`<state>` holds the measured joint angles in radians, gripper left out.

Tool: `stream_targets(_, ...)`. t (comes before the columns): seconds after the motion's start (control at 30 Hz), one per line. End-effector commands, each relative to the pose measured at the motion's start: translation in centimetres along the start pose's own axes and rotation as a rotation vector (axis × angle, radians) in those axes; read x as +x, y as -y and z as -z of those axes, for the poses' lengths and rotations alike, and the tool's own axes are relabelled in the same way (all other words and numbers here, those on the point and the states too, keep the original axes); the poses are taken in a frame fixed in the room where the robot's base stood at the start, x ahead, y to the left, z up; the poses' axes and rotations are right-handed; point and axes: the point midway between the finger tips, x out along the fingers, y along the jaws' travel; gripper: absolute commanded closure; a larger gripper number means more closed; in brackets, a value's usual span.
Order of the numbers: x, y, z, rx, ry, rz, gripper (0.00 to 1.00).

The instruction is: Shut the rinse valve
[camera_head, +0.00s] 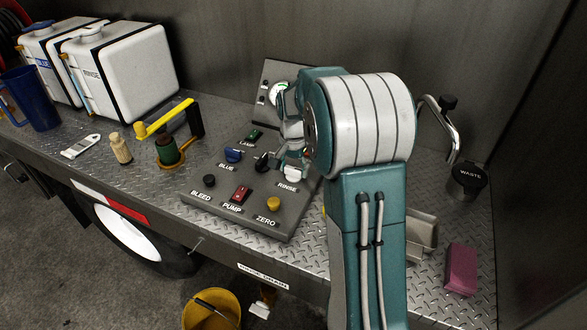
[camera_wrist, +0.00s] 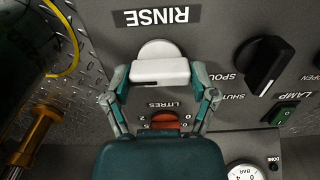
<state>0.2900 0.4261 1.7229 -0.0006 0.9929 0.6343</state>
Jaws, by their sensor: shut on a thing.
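The rinse valve is a white knob with a raised bar (camera_wrist: 160,70), beside the RINSE label on the grey control panel (camera_head: 240,215). In the wrist view my gripper (camera_wrist: 160,76) has its two fingers on either end of the white bar, shut on it. In the head view the knob (camera_head: 294,172) is partly hidden by my gripper (camera_head: 293,150), which reaches down to the panel. Lettering for the knob's positions is hidden.
A black selector knob (camera_wrist: 262,64) marked SPOUT and SHUT sits close by. The panel also carries a blue knob (camera_head: 233,155), red PUMP switch (camera_head: 241,193) and yellow ZERO knob (camera_head: 273,204). A pink block (camera_head: 461,268) lies at right; white tanks (camera_head: 125,70) stand at back left.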

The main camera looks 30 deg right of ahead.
Motion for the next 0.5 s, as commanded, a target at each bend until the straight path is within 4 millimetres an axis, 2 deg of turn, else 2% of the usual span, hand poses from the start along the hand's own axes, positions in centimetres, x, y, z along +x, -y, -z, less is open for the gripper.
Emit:
stream_targets(0.03, -0.02, 0.19, 0.08, 0.001, -0.004, 0.006, 0.21)
stream_targets(0.07, -0.02, 0.18, 0.08, 0.001, -0.004, 0.005, 0.08)
stream_targets(0.1, -0.02, 0.17, 0.07, 0.001, -0.003, 0.005, 0.00)
stream_targets(0.5, -0.11, 0.03, 0.01, 0.000, -0.001, 0.002, 0.00)
